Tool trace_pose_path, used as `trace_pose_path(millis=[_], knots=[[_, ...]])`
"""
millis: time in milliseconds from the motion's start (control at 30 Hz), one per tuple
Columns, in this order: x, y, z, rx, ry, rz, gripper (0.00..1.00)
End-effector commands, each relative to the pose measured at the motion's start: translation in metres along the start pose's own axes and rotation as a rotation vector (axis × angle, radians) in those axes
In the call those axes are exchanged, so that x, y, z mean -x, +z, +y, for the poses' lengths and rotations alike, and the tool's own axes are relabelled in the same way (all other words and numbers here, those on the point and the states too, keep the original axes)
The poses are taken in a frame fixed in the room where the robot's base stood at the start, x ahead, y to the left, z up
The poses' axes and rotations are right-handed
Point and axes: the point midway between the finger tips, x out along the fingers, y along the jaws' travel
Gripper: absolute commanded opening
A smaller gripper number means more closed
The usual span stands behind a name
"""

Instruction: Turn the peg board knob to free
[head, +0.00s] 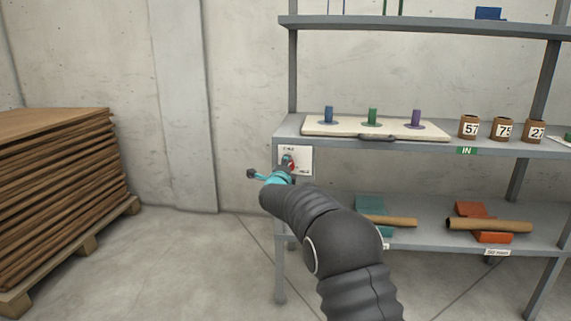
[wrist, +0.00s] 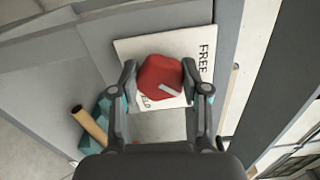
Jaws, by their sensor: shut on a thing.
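The red knob (wrist: 160,76) sits on a white plate (wrist: 205,62) fixed to the shelf's front. In the wrist view the plate carries the word FREE on its right and a partly hidden label ending in "LD" below the knob. A pale mark on the knob points to the lower right, between the two labels. My gripper (wrist: 160,88) has a finger on each side of the knob and is shut on it. In the head view the knob (head: 289,163) is partly hidden behind my gripper. The peg board (head: 340,127) lies above, with blue, green and purple pegs.
Numbered brown cores (head: 468,127) stand right of the board. Brown tubes (head: 490,225) lie on teal and orange cradles on the lower shelf. A stack of brown sheets (head: 60,195) stands on a pallet at the left. The floor between stack and shelf is clear.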

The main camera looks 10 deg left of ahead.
Motion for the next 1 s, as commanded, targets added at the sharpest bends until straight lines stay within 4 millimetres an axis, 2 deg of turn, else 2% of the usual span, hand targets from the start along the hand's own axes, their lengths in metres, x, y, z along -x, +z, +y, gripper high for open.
trace_pose_path(millis=[600,1000], knots=[[0.0004,0.0012,0.0007,0.551,0.0,-0.003,0.11],[0.0003,0.0003,0.0031,0.739,-0.001,-0.003,0.11]])
